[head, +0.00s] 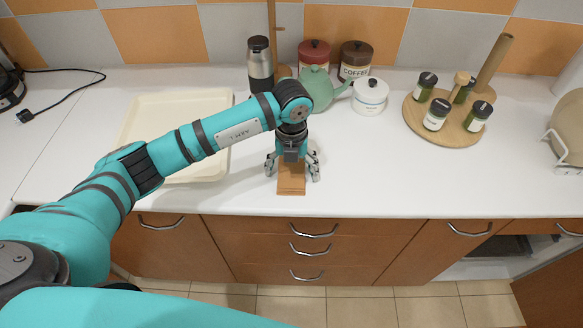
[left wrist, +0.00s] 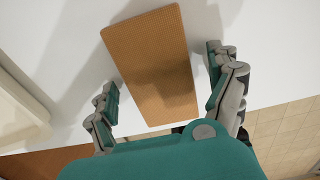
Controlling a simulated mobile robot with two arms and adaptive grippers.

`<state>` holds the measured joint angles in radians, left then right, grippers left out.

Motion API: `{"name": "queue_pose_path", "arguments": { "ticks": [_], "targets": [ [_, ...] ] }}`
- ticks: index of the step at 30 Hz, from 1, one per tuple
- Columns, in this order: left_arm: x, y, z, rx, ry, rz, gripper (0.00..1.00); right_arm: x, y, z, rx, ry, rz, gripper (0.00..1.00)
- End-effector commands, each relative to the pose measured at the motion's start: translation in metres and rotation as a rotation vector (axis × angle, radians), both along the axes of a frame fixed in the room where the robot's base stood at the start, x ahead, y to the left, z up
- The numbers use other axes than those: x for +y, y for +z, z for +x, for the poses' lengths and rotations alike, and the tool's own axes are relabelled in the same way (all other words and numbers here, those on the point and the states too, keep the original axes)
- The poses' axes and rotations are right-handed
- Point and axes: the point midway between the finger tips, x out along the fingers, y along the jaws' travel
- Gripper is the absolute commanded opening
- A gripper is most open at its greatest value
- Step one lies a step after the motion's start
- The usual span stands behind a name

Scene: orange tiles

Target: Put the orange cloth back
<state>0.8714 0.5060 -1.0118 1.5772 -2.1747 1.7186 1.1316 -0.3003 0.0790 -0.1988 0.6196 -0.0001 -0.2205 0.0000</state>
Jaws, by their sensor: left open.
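The orange cloth (head: 291,184) is a flat, brownish-orange rectangle lying on the white counter near its front edge. It also shows large in the left wrist view (left wrist: 150,62). My left gripper (head: 292,172) is over the cloth, pointing down, with its fingers spread on either side of it. In the left wrist view my left gripper (left wrist: 168,90) is open and empty, and the cloth lies between and beyond its fingertips. The far part of the cloth is hidden by the gripper in the head view. My right gripper is not in view.
A cream tray (head: 222,165) lies left of the gripper, partly under my arm. Behind stand a flask (head: 260,66), a green teapot (head: 316,88), a white pot (head: 370,97) and canisters. A round wooden board (head: 455,132) with jars is at right. The counter (head: 365,165) right of the cloth is clear.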

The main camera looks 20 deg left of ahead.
Motion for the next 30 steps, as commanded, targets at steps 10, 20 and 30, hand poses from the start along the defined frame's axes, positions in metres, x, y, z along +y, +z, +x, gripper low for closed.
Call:
{"name": "queue_pose_path", "arguments": {
  "ticks": [10, 20, 30],
  "targets": [
    [0.000, 0.033, 0.002, -0.008, -0.002, -0.001, 0.90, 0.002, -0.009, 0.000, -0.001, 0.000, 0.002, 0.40],
    [0.000, 0.101, 0.001, -0.004, -0.001, -0.001, 0.90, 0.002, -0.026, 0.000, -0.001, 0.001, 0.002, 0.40],
    [0.000, 0.123, 0.000, 0.000, 0.000, 0.001, 0.90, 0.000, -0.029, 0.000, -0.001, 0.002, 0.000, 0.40]
  ]
}}
